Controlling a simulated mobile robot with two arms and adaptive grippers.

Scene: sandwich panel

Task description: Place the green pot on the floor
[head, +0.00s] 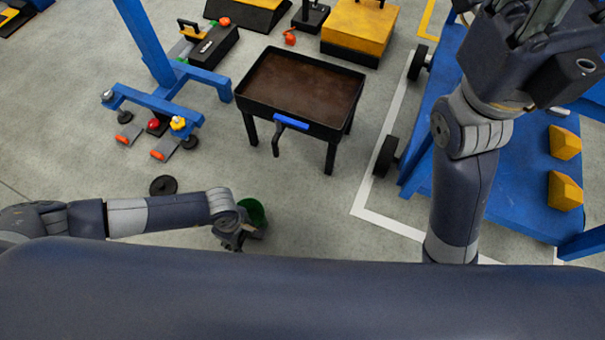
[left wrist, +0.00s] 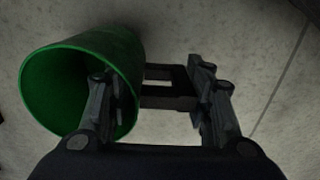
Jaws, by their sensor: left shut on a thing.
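The green pot (head: 254,211) shows at the lower middle of the head view, partly hidden by my left gripper (head: 236,240). In the left wrist view the pot (left wrist: 75,65) is on the left, lying tilted across the picture with its open mouth facing lower left. My left gripper (left wrist: 155,100) is shut on the pot, with one finger overlapping its side. Grey floor (head: 310,225) shows behind the pot; I cannot tell whether they touch. My right gripper (head: 530,25) is at the top right, partly cut off, over the blue cart; its fingers are unclear.
A black-framed brown-topped table (head: 302,88) stands ahead on black legs. A blue wheeled cart (head: 490,195) with yellow blocks is at the right. A blue stand (head: 160,95) is at the left. A black disc (head: 163,185) lies nearby. Floor between is clear.

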